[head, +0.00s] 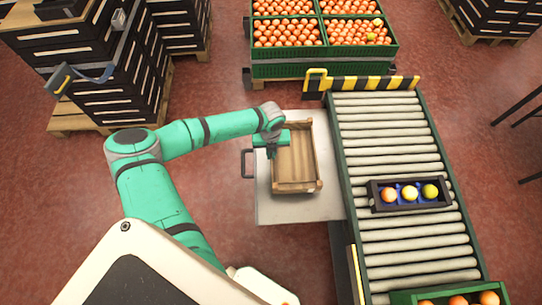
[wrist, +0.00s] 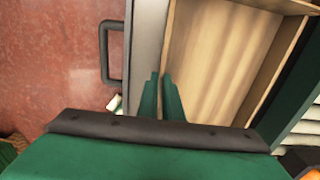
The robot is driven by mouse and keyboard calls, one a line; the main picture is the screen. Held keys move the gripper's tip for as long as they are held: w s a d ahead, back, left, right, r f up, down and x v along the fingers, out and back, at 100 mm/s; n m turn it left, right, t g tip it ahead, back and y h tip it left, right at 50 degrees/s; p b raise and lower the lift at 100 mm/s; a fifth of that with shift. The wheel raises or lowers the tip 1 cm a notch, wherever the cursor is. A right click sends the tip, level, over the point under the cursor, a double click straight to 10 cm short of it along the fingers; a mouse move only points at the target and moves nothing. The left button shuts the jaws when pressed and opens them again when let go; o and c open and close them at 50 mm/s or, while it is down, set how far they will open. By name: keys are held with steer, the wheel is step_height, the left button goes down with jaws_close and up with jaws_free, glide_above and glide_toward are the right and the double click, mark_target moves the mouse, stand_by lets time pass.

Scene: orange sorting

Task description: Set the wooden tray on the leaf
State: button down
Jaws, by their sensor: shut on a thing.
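The wooden tray (head: 295,187), a shallow empty box, is over the pale grey leaf (head: 270,208) beside the conveyor in the head view. My gripper (head: 275,150) is at the tray's left wall. In the wrist view its two fingers (wrist: 161,80) are shut on the left wall of the tray (wrist: 225,50). The leaf (wrist: 146,45) shows as a grey strip left of that wall. The tray looks level. I cannot tell whether its underside touches the leaf. Part of the left wall is hidden by my gripper.
A roller conveyor (head: 385,150) runs along the leaf's right side and carries a black box (head: 376,207) with three fruits. A dark handle (head: 247,163) sticks out at the leaf's left. Green crates of oranges (head: 290,70) stand behind. Stacked black crates (head: 110,100) are at left.

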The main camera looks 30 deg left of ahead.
steer(key=shift+w+a+f, duration=0.15)
steer(key=shift+w+f, duration=0.1)
steer(key=shift+f, duration=1.7)
steer(key=shift+f, duration=0.1)
steer(key=c, duration=1.9)
jaws_free()
steer(key=shift+c, duration=0.2)
step_height(320, 180, up, 12)
steer(key=shift+r, duration=0.15)
steer(key=shift+a, duration=0.1)
